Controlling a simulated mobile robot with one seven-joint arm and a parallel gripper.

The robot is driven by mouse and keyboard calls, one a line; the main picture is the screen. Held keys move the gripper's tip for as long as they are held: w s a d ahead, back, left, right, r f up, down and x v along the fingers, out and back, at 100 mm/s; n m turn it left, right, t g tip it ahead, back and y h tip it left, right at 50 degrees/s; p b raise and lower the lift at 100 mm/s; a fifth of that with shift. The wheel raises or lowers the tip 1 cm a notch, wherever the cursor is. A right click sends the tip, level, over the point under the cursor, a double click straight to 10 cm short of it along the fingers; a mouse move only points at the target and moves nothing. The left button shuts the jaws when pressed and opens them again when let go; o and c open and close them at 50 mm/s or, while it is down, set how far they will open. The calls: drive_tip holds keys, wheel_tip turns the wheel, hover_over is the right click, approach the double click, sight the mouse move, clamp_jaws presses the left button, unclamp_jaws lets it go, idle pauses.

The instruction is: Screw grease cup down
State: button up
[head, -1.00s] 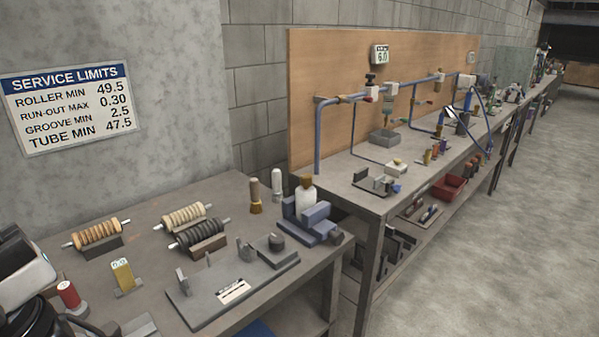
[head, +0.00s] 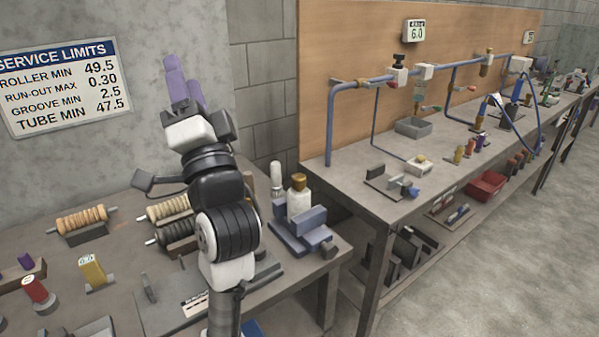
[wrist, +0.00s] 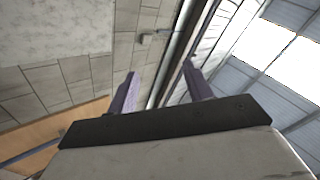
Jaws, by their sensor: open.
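My gripper (head: 184,78) is raised high above the near bench, with its purple fingers pointing up in front of the grey wall. It is open and empty. In the wrist view its two fingers (wrist: 160,72) stand apart, with only wall and ceiling beyond them. I cannot tell for certain which object is the grease cup. A white cylinder with a brass cap (head: 298,205) stands upright by a blue block (head: 313,217) at the near bench's right end. A small brass-topped fitting (head: 421,160) sits on a white block on the far bench. My gripper is well clear of both.
The near bench (head: 108,208) holds rollers on stands (head: 80,220), a yellow block gauge (head: 92,270) and a red cylinder (head: 36,290). The far bench has blue pipes (head: 330,125), a grey tray (head: 413,127) and a red bin (head: 487,185) below. Floor at right is clear.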

sight(302, 182)
drive_tip(key=w+d+f+m+g+h+p, duration=0.1)
drive_tip(key=w+d+f+m+g+h, duration=0.15)
drive_tip(key=w+d+f+m, duration=0.4)
drive_tip(key=w+d+f+m+g+h, duration=0.25)
drive_tip(key=d+f+m, duration=0.4)
drive_tip(key=d, duration=0.35)
drive_tip(key=s+d+f+m+g+y, duration=0.1)
drive_tip(key=s+d+f+m+g, duration=0.2)
drive_tip(key=f, duration=0.4)
drive_tip(key=d+f+m+y, duration=0.1)
drive_tip(key=d+f+m, duration=0.2)
drive_tip(key=f+m, duration=0.35)
drive_tip(key=shift+n, duration=0.35)
drive_tip(key=p+x, duration=0.4)
drive_tip(key=x, duration=0.8)
drive_tip(key=shift+a+r, duration=0.1)
drive_tip(key=shift+w+a+p, duration=0.3)
drive_tip(key=shift+w, duration=0.3)
drive_tip(key=c, duration=1)
drive_tip(key=shift+o, duration=0.2)
drive_tip(key=shift+f, duration=0.2)
